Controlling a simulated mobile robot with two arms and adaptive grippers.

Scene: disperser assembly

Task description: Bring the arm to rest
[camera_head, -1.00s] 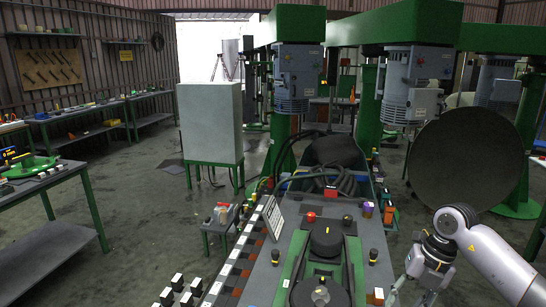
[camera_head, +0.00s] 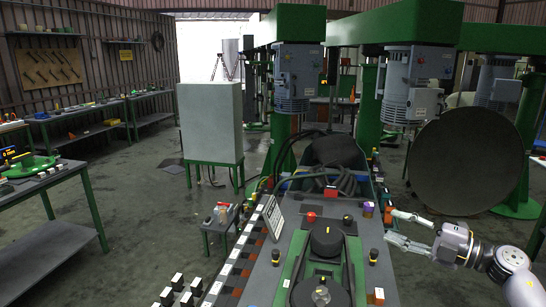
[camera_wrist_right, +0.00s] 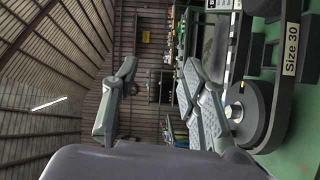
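My right gripper (camera_head: 407,230) is in the lower right of the head view, beside the right edge of the machine bench. It points left, with its two fingers apart and nothing between them. My right arm (camera_head: 490,261) reaches in from the lower right corner. In the right wrist view the two fingers of the gripper (camera_wrist_right: 158,72) are also apart, with open space between them. My left arm and left gripper are not in view.
The machine bench (camera_head: 262,275) with knobs and a black round part (camera_head: 326,241) lies left of the gripper. A large dark disc (camera_head: 465,160) stands behind it. In the wrist view a wheel and "Size 30" label (camera_wrist_right: 291,47) are at right. Open floor lies at left.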

